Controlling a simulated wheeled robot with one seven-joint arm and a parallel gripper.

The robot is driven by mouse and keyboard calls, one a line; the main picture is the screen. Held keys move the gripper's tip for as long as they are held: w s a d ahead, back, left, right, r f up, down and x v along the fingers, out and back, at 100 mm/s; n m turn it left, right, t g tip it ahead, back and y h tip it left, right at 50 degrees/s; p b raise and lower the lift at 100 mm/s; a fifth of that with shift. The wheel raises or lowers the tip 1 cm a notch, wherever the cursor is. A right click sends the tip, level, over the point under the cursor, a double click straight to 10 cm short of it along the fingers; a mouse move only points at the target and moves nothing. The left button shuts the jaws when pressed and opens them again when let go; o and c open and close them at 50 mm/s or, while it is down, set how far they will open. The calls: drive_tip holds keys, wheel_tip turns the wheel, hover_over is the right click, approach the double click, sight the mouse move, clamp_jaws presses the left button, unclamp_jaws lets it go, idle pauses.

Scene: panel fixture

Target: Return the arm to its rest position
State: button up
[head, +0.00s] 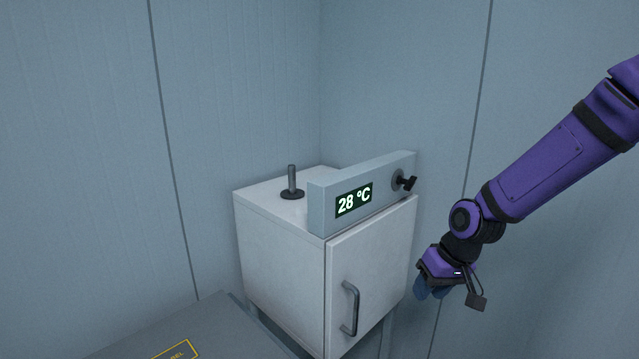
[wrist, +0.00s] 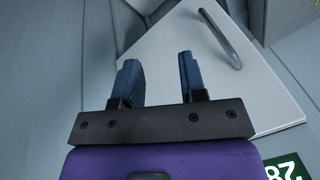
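My purple arm reaches in from the right in the head view, with my gripper (head: 431,288) hanging low beside the right side of a white cabinet (head: 280,255). In the wrist view my gripper (wrist: 160,82) shows two blue fingers standing apart with nothing between them. The cabinet's white door (wrist: 185,50) lies beyond the fingers, and its grey bar handle (wrist: 222,42) is a little ahead and to the right, apart from them.
The cabinet carries a panel with a green "28 °C" display (head: 354,201) and a black knob (head: 404,182). A grey post (head: 292,180) stands on its top. A grey surface (head: 200,335) with a yellow-framed label is at front left. Walls close in behind.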

drive_tip(key=s+d+r+m+t+h, duration=0.1)
drive_tip(key=s+d+r, duration=0.2)
drive_tip(key=s+r, duration=0.8)
drive_tip(key=s+d+r+m+t+h, duration=0.2)
drive_tip(key=s+d+r, duration=0.2)
drive_tip(key=s+r, duration=0.8)
drive_tip(key=shift+s+d+r+t, duration=0.2)
drive_tip(key=shift+s+d+t, duration=0.1)
